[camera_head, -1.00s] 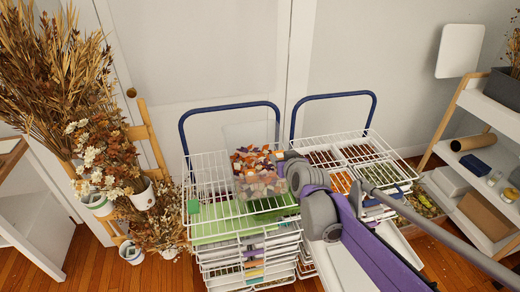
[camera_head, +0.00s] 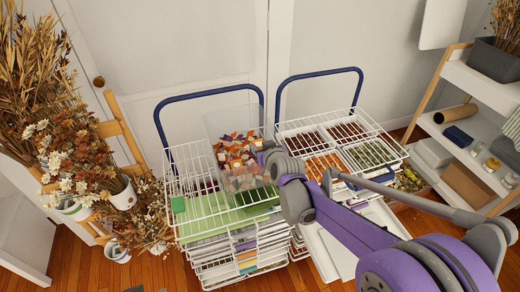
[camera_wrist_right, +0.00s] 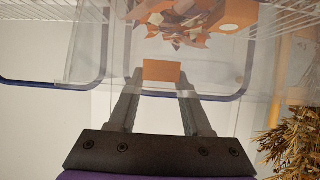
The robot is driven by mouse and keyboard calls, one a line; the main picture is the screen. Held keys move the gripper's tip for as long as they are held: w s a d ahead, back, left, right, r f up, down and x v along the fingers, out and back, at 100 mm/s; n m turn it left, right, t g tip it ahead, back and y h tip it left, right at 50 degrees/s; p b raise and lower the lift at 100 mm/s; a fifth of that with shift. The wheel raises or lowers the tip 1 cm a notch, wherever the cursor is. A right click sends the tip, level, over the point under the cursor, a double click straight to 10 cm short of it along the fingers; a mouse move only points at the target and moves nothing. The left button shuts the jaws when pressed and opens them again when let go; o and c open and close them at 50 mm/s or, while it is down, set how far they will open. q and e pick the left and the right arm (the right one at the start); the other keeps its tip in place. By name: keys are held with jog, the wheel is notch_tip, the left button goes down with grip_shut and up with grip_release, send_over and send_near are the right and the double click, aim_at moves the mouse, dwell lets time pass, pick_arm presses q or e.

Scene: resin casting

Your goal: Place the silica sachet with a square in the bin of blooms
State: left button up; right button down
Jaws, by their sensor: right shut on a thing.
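My right gripper (camera_wrist_right: 161,76) is shut on a small flat orange sachet (camera_wrist_right: 162,72), which sits between the fingertips in the right wrist view. I cannot make out a square on it. A clear bin (camera_head: 222,122) holding a heap of orange, white and purple pieces (camera_head: 238,150) stands on the left wire cart. In the head view the right wrist (camera_head: 275,163) is at the bin's right side and hides part of it. The heap also shows beyond the fingertips in the right wrist view (camera_wrist_right: 180,22).
The right cart carries trays of dark red, orange and green dried matter (camera_head: 372,154). Dried flowers (camera_head: 75,160) stand at the left, a shelf (camera_head: 470,125) at the right. Blue handles (camera_head: 210,108) rise behind the carts.

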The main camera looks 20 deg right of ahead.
jog(key=shift+f, duration=0.6)
jog(key=shift+f+b, duration=0.35)
jog(key=shift+f, duration=0.1)
jog(key=shift+f, duration=0.1)
jog(key=shift+s, duration=0.1)
